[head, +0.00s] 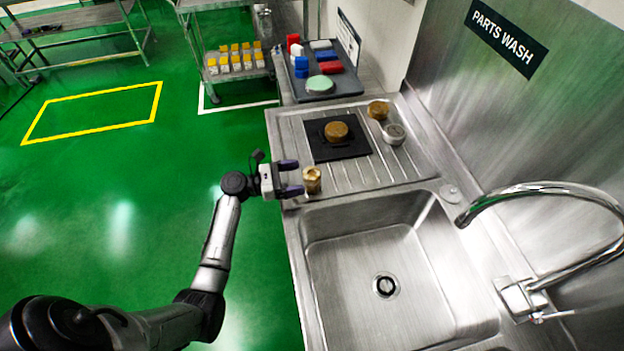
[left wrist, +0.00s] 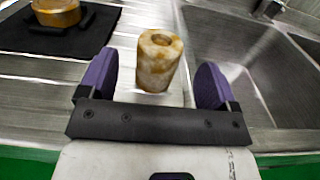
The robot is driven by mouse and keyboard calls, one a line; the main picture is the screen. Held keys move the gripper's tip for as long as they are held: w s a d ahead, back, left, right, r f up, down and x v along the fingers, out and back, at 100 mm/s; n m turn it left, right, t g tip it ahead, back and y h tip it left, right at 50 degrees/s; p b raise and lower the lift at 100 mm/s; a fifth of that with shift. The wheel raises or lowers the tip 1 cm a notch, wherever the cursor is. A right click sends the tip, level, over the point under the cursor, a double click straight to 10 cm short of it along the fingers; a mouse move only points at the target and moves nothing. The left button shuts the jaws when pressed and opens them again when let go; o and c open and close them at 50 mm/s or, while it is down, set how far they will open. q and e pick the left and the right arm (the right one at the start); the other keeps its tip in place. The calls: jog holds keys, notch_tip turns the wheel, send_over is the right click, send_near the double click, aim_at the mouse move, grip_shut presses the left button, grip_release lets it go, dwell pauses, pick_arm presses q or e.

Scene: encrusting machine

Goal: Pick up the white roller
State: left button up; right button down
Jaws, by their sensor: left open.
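The white roller, a short cylinder smeared with brown residue and with a hole in its top (head: 312,180), stands upright at the near edge of the drainboard beside the sink. It also shows in the left wrist view (left wrist: 158,62). My left gripper (head: 290,178) is open, with purple fingertips. In the left wrist view its fingers (left wrist: 155,85) lie to either side of the roller, which stands ahead of the gap between them. I see no contact. My right gripper does not show.
A black mat (head: 353,152) with a brown round part (head: 336,132) lies on the drainboard. Another brown part (head: 378,109) and a whitish ring (head: 394,134) stand behind. The sink basin (head: 345,262) and faucet (head: 545,190) are at right. A tray (head: 350,87) holds coloured items.

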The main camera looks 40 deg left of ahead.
aim_at(312, 173)
pick_arm(q)
jog(key=shift+x, duration=2.6)
jog(key=shift+s, duration=0.1)
jog(key=c, duration=1.1)
